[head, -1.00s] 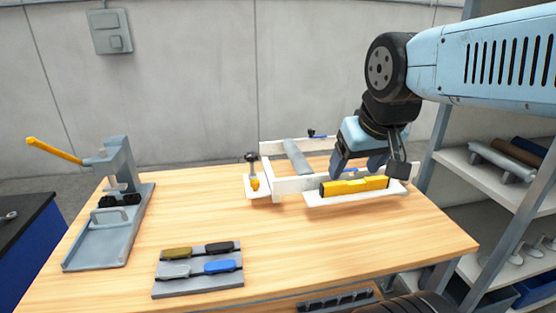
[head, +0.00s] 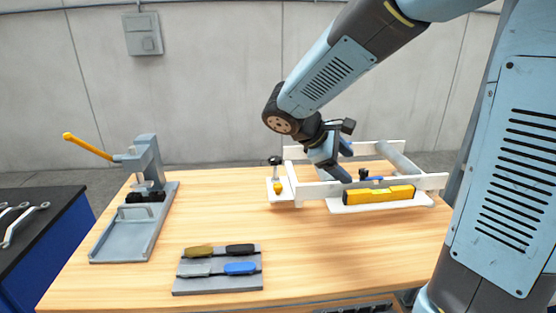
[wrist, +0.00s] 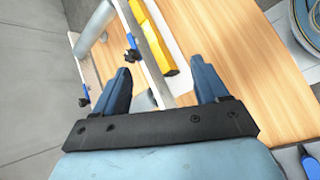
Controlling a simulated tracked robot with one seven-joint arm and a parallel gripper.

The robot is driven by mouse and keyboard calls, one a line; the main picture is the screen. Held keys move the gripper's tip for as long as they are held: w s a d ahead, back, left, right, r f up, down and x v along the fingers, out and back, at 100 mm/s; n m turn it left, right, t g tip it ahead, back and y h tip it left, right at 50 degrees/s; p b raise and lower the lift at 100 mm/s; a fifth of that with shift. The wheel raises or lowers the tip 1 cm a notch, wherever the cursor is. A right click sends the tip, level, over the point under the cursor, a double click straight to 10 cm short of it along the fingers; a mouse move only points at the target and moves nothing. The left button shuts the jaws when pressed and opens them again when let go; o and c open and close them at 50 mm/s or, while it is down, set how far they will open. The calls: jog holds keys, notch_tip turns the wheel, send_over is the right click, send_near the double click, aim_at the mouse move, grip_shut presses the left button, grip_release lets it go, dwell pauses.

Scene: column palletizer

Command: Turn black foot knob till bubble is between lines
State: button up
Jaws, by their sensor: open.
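A black knob (head: 275,160) tops a foot with an orange-yellow lower part (head: 278,188), at the left end of the white frame (head: 315,190). A yellow spirit level (head: 392,194) lies on a white plate (head: 348,207) at the frame's near side. It also shows in the wrist view (wrist: 153,40). Its bubble and lines are too small to read. My gripper (head: 350,164) is open and tilted over the frame, right of the foot knob and apart from it. In the wrist view no object is held between its fingers (wrist: 163,83).
Another black knob (head: 363,173) with a blue part is on the frame near my fingers. A grey lever press (head: 140,195) stands at the table's left. A grey tray (head: 217,288) holds several coloured pieces in front. The table between tray and frame is clear.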

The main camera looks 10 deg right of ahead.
jog(key=w+a+f+n+t+h, duration=0.2)
jog(key=w+a+n, duration=0.2)
jog(key=w+a, duration=0.15)
jog(key=n+t+h, duration=0.2)
jog(key=n+t, duration=0.7)
jog(key=n, duration=0.2)
send_near(278, 158)
jog(key=x, duration=0.7)
jog(key=f+x, duration=0.1)
jog(key=x, duration=0.3)
jog(key=shift+w+a, duration=0.15)
jog(key=shift+w, duration=0.2)
jog(key=shift+c, duration=0.5)
jog(key=shift+r, duration=0.1)
jog(key=c, duration=0.9)
jog(key=shift+a, duration=0.25)
jog(key=shift+d+m, duration=0.1)
jog(key=shift+m, duration=0.2)
